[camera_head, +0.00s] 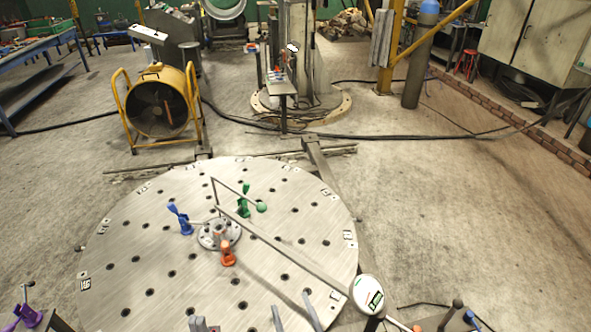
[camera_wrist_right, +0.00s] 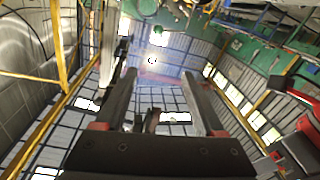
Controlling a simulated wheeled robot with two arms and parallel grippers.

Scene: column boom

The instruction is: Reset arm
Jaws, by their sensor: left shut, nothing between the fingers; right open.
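My left gripper (camera_head: 200,325) is shut and empty at the bottom edge of the head view, over the near part of the round table (camera_head: 120,265); only its tip shows. My right gripper (camera_head: 295,315) is open and empty to its right, with its two fingers apart over the table's near edge. In the right wrist view, the right gripper (camera_wrist_right: 160,95) has nothing between its fingers and points up at the roof. A long thin bar (camera_head: 285,252) runs over the table from near the central flange (camera_head: 220,235) to a round white dial (camera_head: 367,293).
Blue (camera_head: 182,219), green (camera_head: 243,202) and orange (camera_head: 227,254) clamps stand around the flange. A purple clamp (camera_head: 28,314) is at the lower left. A yellow fan (camera_head: 160,103) and a column (camera_head: 298,55) stand behind. The floor at right is mostly clear.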

